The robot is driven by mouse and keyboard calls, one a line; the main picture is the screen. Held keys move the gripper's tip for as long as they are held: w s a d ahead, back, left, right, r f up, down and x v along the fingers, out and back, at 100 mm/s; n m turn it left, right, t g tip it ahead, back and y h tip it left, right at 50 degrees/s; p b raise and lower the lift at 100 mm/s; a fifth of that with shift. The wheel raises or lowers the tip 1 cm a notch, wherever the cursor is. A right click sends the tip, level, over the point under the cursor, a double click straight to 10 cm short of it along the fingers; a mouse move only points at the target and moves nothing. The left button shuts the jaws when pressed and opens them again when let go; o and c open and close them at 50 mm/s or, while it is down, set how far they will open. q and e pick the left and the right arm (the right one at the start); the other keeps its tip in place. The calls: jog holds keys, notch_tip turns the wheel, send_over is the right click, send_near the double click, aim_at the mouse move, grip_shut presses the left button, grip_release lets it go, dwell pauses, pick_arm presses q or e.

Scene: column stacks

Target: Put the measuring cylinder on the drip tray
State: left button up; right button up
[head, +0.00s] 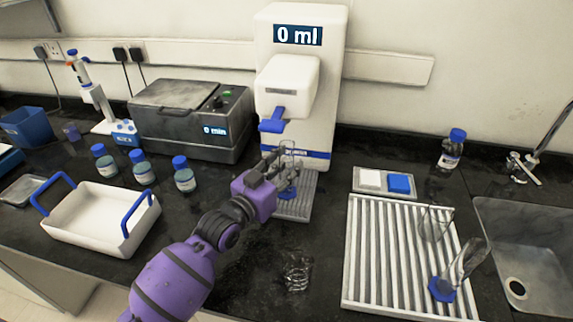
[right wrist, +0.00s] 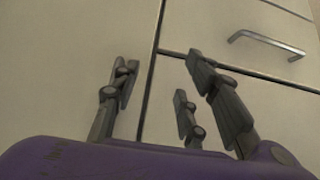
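My right gripper (right wrist: 165,95) is open and empty in the right wrist view, in front of cabinet fronts.
The dispenser (head: 333,105) reads 0 ml. The draining rack (head: 365,270) also holds a clear beaker (head: 434,222), beside the sink (head: 530,225). A small clear item (head: 297,275) is on the front bench. Several blue-capped bottles and a white basket (head: 85,215) stand at left.

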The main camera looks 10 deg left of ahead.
pick_arm(q)
jog(key=shift+o, duration=0.4)
pick_arm(e)
jog(key=shift+w, duration=0.15)
pick_arm(q)
jog(key=shift+r, duration=0.1)
pick_arm(e)
jog(key=shift+d+r, duration=0.1)
pick_arm(q)
jog(key=shift+r, duration=0.15)
jog(key=b+v, duration=0.1)
jog(key=v, duration=1.1)
pick_arm(e)
jog(key=shift+s+d+f, duration=0.15)
jog(key=shift+s+f, duration=0.15)
jog(key=shift+f, duration=0.2)
jog(key=shift+s+d+f, duration=0.1)
jog(key=shift+s+f, duration=0.05)
jog(key=shift+a, duration=0.25)
